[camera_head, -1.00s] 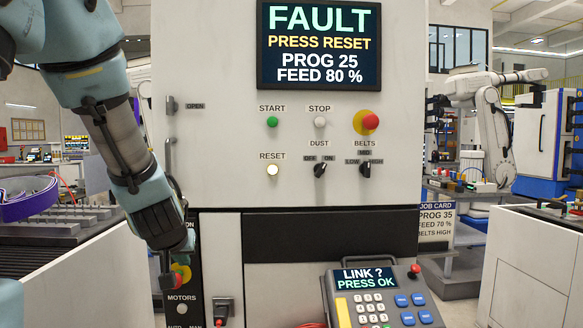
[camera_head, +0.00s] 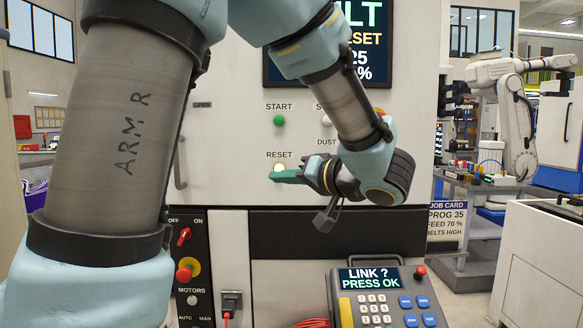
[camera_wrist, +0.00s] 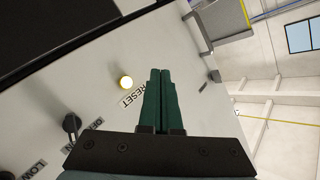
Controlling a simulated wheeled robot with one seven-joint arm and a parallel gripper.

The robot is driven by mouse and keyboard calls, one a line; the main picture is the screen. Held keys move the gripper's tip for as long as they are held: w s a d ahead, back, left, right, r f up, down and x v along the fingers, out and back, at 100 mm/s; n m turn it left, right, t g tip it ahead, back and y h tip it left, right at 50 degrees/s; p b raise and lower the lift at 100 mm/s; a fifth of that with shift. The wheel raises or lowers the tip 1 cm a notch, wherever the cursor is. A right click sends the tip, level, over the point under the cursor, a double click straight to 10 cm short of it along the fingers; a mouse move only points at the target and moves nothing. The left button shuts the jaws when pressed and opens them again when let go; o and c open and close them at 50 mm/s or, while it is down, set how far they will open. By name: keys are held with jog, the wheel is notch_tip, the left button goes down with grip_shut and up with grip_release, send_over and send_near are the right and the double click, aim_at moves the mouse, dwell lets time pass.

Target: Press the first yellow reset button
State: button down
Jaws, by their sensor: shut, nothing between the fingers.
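The RESET button (camera_head: 281,168) is a small round pale-yellow lit button under its RESET label on the white machine panel (camera_head: 230,130). My gripper (camera_head: 272,176) has green fingers, shut and empty, reaching in from the right just below the button in the head view. In the wrist view the button (camera_wrist: 125,82) shows whole, to the left of my shut fingertips (camera_wrist: 160,72), with a gap in the picture. The fingers do not appear to be on the button; their distance from the panel is hard to tell.
The green START button (camera_head: 279,120) is above RESET. My arm hides part of the fault screen (camera_head: 377,70) and the knobs to the right. A motor switch panel (camera_head: 190,270) is below left, and a keypad pendant (camera_head: 388,297) showing "LINK ? PRESS OK" is below right.

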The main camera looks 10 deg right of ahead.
aim_at(283, 168)
dwell(0.3)
jog(key=w+d, duration=0.1)
jog(key=w, duration=0.7)
jog(key=shift+w+d, duration=0.3)
jog(key=shift+w+r+p, duration=0.1)
jog(key=shift+w+p, duration=0.05)
jog(key=shift+p, duration=0.3)
dwell(1.6)
jog(key=shift+w, duration=0.1)
jog(key=shift+w+d+p, duration=0.1)
jog(key=shift+w+p, duration=0.1)
jog(key=shift+p, duration=0.15)
